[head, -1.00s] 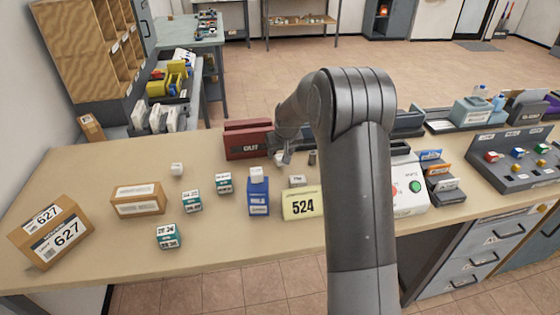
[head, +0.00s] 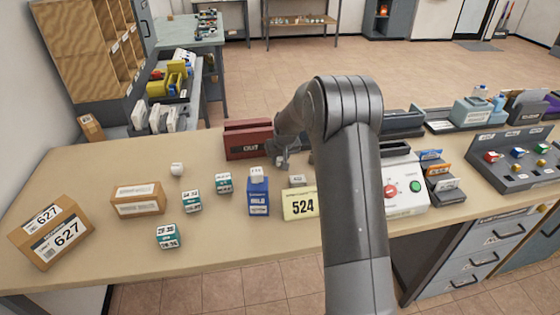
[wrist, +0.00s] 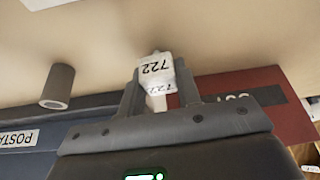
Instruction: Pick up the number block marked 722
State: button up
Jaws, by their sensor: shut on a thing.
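The white number block marked 722 (wrist: 155,68) sits between the two fingers of my gripper (wrist: 158,92) in the wrist view, its number upside down in the picture. The fingers are shut on its sides. In the head view, my gripper (head: 281,160) is low over the table in front of the red OUT tray (head: 246,139), mostly covered by my arm. Only a small pale part of the block shows there. I cannot tell whether the block touches the table.
A dark cylinder (wrist: 58,86) stands near my gripper. Teal boxes and cardboard parcels (head: 137,199) lie at left.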

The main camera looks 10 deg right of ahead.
jog(key=shift+c, duration=1.2)
jog(key=shift+r, duration=0.1)
